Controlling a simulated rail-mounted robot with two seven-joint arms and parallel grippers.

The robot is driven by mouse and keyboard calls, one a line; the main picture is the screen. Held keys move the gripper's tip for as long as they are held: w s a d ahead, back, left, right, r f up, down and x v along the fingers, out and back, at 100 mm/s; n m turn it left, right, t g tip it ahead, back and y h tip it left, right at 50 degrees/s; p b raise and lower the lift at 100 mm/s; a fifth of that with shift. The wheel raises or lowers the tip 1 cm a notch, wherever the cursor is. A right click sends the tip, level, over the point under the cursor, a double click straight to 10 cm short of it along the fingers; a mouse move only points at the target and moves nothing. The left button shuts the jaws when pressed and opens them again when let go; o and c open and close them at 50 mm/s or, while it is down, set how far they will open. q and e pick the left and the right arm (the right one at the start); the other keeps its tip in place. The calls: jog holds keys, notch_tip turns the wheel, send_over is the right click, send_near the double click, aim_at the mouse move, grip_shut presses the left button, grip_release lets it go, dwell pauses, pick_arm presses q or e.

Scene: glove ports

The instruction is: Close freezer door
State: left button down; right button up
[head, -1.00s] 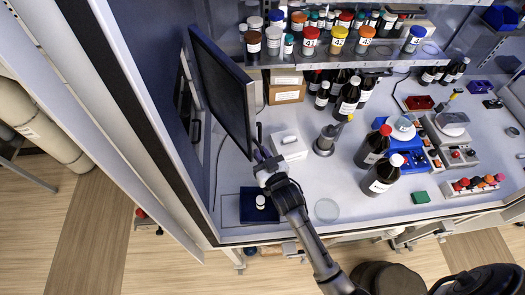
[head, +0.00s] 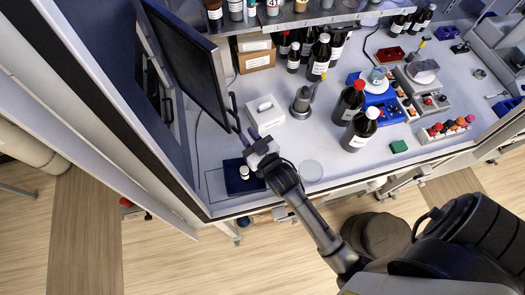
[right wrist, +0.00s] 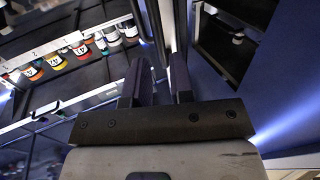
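A dark flat panel (head: 188,65), which looks like the open freezer door, stands out from the left wall above the bench. A dark handle (head: 234,112) shows near its lower right edge. A dark shelved opening (right wrist: 228,45) with a small item inside shows at the upper right of the right wrist view; it looks like the freezer interior. My right gripper (head: 249,137) is just below the handle and appears apart from it. Its two fingers (right wrist: 161,80) are parted with nothing seen between them. My left gripper is out of view.
A blue mat (head: 238,180) with a small white-capped vial (head: 244,172) lies beside my right gripper. A white box (head: 266,112) stands to the right. Tall brown bottles (head: 360,130) stand further right. A bottle shelf (head: 290,22) runs along the back.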

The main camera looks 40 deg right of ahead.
jog(key=s+b, duration=0.1)
jog(key=s, duration=0.7)
jog(key=shift+s+a, duration=0.2)
jog(key=shift+a, duration=0.25)
